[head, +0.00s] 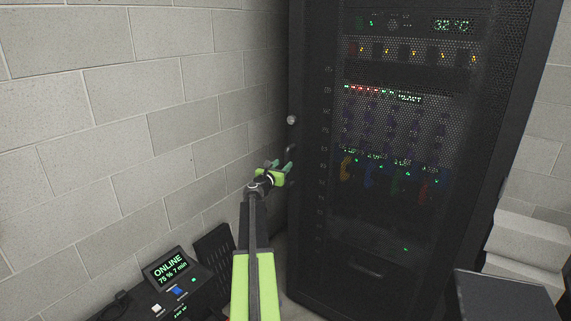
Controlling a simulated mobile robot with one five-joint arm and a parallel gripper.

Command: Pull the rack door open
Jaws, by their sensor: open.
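The rack door (380,215) is a dark perforated panel on a tall black rack, and it looks shut. Lights, coloured cables and a display show through its mesh. A dark handle (290,154) sits on the door's left edge, with a small round silver knob (292,120) above it. My gripper (280,166) is open, its green-tipped fingers just left of and slightly below the handle. I cannot tell whether the fingers touch the handle. No object shows between the fingers.
A pale block wall (130,110) runs close along the left. A black unit with an "ONLINE" screen (169,266) stands on the floor at lower left. Light grey blocks (528,243) and a dark flat-topped object (508,298) stand at lower right, near the rack.

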